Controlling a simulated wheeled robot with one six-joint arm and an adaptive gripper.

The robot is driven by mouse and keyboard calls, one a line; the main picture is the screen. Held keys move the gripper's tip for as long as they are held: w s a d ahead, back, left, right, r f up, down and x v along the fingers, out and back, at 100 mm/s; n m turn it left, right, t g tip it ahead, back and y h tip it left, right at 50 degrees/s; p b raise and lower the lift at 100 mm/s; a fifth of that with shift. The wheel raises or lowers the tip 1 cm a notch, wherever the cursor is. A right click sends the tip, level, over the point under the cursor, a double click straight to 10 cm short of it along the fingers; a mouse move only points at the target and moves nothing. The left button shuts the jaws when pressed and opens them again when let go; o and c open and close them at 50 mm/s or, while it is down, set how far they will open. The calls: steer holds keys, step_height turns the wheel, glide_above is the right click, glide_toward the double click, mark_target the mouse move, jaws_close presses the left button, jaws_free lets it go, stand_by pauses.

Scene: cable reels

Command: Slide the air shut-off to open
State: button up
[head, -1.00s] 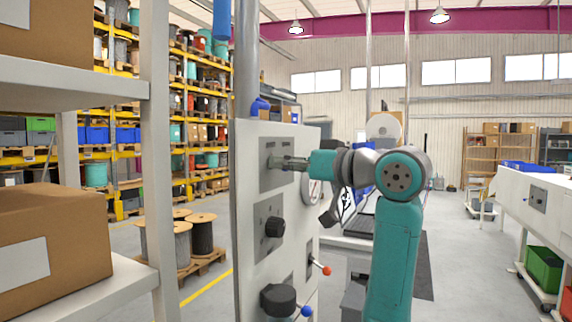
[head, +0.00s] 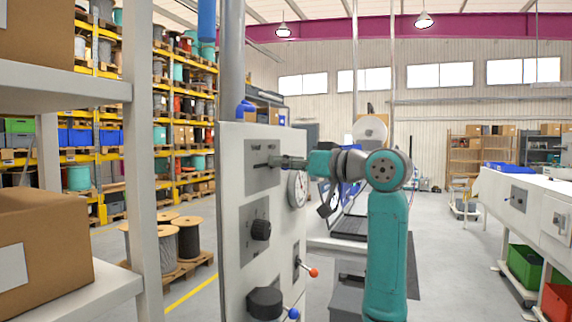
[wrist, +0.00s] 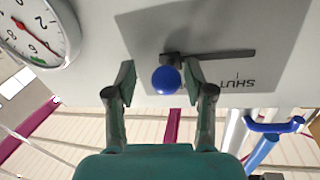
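The air shut-off is a slider with a blue ball knob (wrist: 166,80) on a grey plate (wrist: 225,20). In the upside-down wrist view, the knob sits at the left end of a dark slot (wrist: 225,55), away from the SHUT label on the right. My gripper (wrist: 160,82) has its fingers apart on both sides of the knob; the right finger is very close to it, and contact is unclear. In the head view, my gripper (head: 277,162) reaches the right part of the grey plate (head: 252,178), with bare slot to its left. The knob is hidden there.
Below the plate, the white cabinet (head: 232,230) carries a black rotary knob (head: 261,230), a red-tipped lever (head: 313,272) and a blue-tipped valve (head: 292,313). A gauge (head: 298,188) is beside the plate. A shelf with cardboard boxes (head: 45,235) stands at left.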

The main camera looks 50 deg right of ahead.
steer(key=s+d, duration=0.1)
steer(key=s, duration=1.1)
steer(key=shift+d, duration=0.4)
